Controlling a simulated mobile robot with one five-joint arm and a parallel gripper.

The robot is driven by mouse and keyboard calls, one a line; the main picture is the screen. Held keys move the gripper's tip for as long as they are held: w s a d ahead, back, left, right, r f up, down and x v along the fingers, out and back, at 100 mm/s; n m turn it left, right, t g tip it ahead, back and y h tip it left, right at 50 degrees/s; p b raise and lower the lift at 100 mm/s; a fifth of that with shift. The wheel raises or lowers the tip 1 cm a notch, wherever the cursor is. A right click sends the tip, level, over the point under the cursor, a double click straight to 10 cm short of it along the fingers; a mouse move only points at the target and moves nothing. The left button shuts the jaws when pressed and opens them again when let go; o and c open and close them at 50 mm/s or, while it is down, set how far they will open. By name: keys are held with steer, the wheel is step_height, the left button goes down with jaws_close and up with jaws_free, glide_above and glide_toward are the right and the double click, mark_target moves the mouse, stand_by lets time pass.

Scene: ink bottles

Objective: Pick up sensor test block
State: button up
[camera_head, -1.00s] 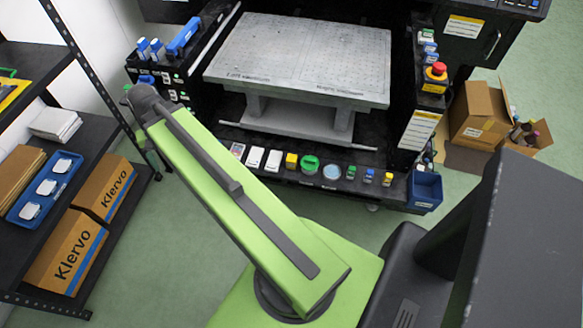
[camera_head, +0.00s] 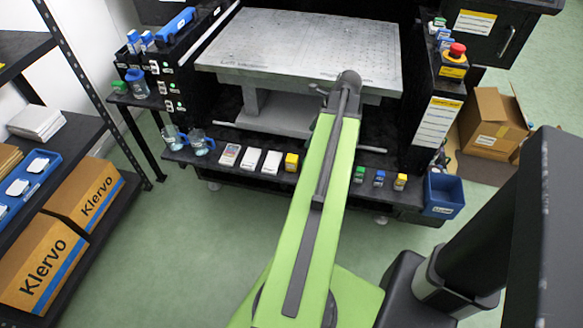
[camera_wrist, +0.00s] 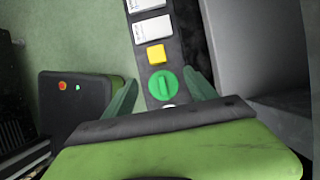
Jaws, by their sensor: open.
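A small yellow block (camera_head: 291,161) stands on the dark front ledge, right of the white flat pieces. It is the block-like thing I see, but I cannot read a label naming it the sensor test block. In the wrist view the yellow block (camera_wrist: 156,54) lies ahead of my gripper (camera_wrist: 161,80), just beyond a round green lid-like thing (camera_wrist: 164,84). My gripper's green fingers are apart, one on each side of the green thing in the picture, holding nothing. Contact cannot be told. In the head view my arm hides part of the ledge and the gripper.
White flat pieces (camera_head: 250,158) lie left of the block. Small green, blue and yellow-topped bottles (camera_head: 379,178) stand right of my arm. A blue bin (camera_head: 443,193) hangs at the ledge's right end. A grey raised platform (camera_head: 300,50) stands behind. Shelves (camera_head: 85,140) stand left; the floor between is clear.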

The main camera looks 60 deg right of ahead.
mark_target(294, 158)
steer(key=b+x, duration=1)
steer(key=x, duration=0.1)
steer(key=shift+s+f, duration=0.1)
steer(key=shift+f, duration=0.45)
steer(key=shift+w+a, duration=0.1)
steer(key=shift+w, duration=0.15)
steer(key=b+x, duration=0.5)
steer(key=shift+a, duration=0.35)
steer(key=shift+r, duration=0.15)
jaws_close()
